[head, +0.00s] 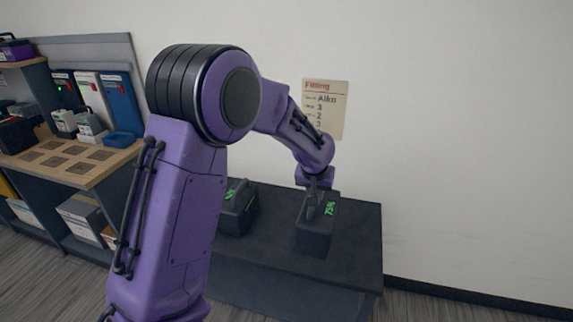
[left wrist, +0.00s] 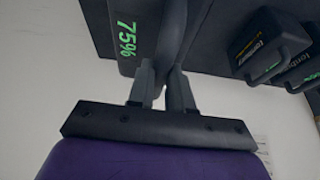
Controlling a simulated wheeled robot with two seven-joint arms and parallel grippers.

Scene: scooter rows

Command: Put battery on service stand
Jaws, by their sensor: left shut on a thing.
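A dark battery (head: 316,232) with a green 75% readout is at the right part of a dark stand (head: 355,250) by the wall. My left gripper (head: 318,188) is above it, shut on its handle. In the left wrist view the fingers (left wrist: 160,85) close around the handle of the battery (left wrist: 122,30). Whether the battery's base touches the stand top cannot be told. Another dark battery (head: 238,210) with a green readout stands left of it, partly behind my arm. My right gripper is not in view.
A paper note (head: 325,108) headed "Fitting" with the name Aiko hangs on the wall above the stand. At left, a wooden workbench (head: 70,160) holds chargers, boxes and a blue tray (head: 119,139). The stand's right end looks clear.

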